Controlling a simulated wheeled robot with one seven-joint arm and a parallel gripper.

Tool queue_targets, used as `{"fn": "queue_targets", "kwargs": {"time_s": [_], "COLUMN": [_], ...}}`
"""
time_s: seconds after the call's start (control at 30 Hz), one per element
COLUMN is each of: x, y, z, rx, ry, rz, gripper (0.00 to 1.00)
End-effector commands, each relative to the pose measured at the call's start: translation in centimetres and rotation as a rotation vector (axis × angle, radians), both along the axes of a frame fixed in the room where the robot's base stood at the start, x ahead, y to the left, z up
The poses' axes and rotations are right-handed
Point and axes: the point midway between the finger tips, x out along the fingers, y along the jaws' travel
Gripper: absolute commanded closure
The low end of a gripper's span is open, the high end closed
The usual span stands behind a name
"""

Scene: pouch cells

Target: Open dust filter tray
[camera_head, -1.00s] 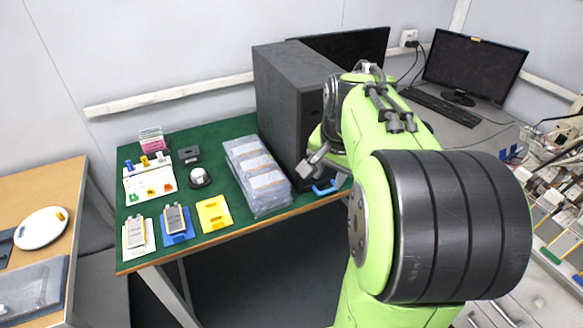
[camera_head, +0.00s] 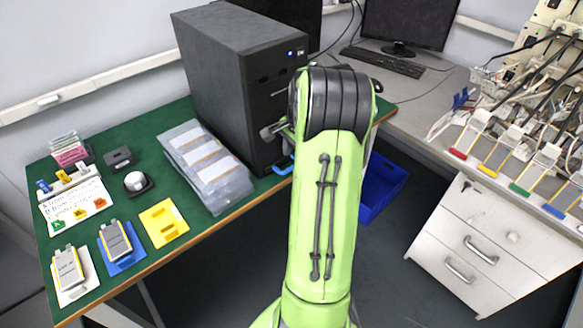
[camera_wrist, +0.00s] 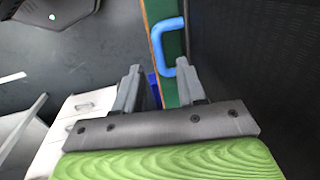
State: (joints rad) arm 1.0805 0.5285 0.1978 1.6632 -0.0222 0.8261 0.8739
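The black computer tower (camera_head: 225,80) stands on the green-topped table. The blue handle (camera_head: 286,168) of the dust filter tray sticks out at the foot of the tower's front; the tray itself is not visible. In the wrist view the blue handle (camera_wrist: 158,45) is a U-shaped loop beside the dark tower face (camera_wrist: 265,60). My gripper (camera_wrist: 157,80) is open and empty, its two fingers apart, pointing toward the handle. The handle lies beyond the fingertips in the picture, roughly in line with the gap. In the head view, my gripper (camera_head: 275,130) is partly hidden by my arm, above the handle.
A stack of bagged pouches (camera_head: 207,165) lies left of the tower. Yellow (camera_head: 163,222) and blue plates, cells and small parts fill the table's left side. A blue bin (camera_head: 382,188) is below, right of my arm. A white drawer cabinet (camera_head: 490,245) stands at right.

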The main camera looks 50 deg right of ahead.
Motion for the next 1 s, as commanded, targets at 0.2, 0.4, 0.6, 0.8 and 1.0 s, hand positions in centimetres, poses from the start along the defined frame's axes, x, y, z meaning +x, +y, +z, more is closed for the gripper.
{"fn": "queue_targets", "kwargs": {"time_s": [0.2,0.4,0.6,0.8,1.0], "x": [0.7,0.8,0.8,0.8,0.8], "y": [-0.1,-0.1,-0.1,-0.1,-0.1], "z": [-3.8,-4.2,-4.1,-4.1,-4.1], "rx": [0.001,-0.001,0.000,0.000,0.000], "ry": [0.000,-0.001,-0.001,-0.001,-0.001], "rz": [0.002,0.002,0.001,0.001,0.001], "gripper": [0.60,0.60,0.72,1.00,1.00]}}
